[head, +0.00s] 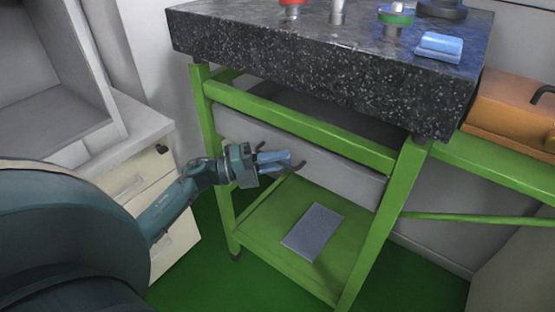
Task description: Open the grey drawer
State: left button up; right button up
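The grey drawer (340,178) sits under the upper rail of a green frame, below a dark speckled stone slab. A dark curved handle (299,167) is on the drawer front, partly hidden by my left gripper. My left gripper (283,161) is at the handle, with its two blue fingers pointing right across it. The fingers show a small space between them. Whether they are closed on the handle or only around it cannot be told. My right gripper is not in view.
The stone slab (320,75) carries several small items and a blue block (439,46). A grey plate (312,231) lies on the green lower shelf (262,225). A cream drawer cabinet (178,235) stands at left. An orange-brown case (510,108) is at right.

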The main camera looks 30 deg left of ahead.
pick_arm(q)
jog(key=shift+c, duration=0.2)
grip_shut()
jog(key=shift+s, duration=0.1)
